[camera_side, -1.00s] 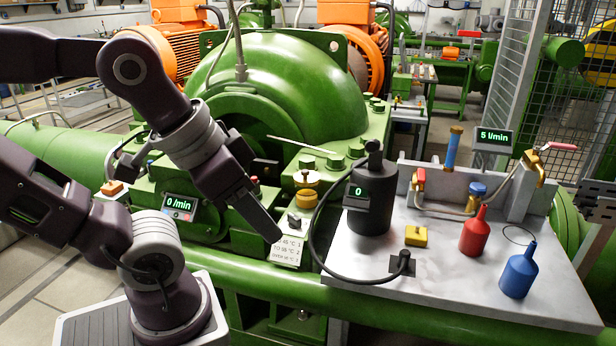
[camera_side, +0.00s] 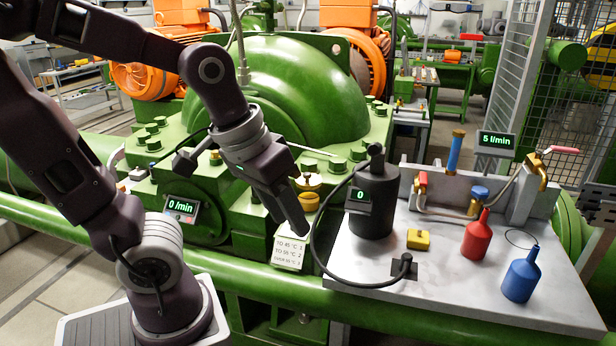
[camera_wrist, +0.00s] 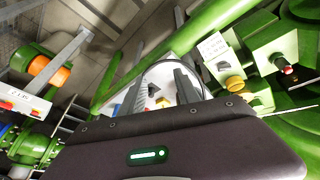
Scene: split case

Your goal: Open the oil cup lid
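In the side view the oil cup (camera_side: 308,200) is a small brass-yellow cup with a pale, yellowish lid (camera_side: 308,182). It stands on the green machine housing, left of the black canister, and its lid looks shut. A yellow round part, which looks like the oil cup, also shows in the wrist view (camera_wrist: 235,84), right of the fingers. My gripper (camera_side: 301,230) points down and right, its tip just in front of the cup in the picture; I see no contact. In the wrist view its two fingers (camera_wrist: 160,90) stand apart with nothing held between them.
A white temperature sign (camera_side: 288,252) hangs just below the gripper tip. A black canister (camera_side: 374,205) with a looping hose stands on the grey bench (camera_side: 450,285) to the right. A yellow block (camera_side: 418,239), a red can (camera_side: 477,238) and a blue can (camera_side: 520,275) stand there too.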

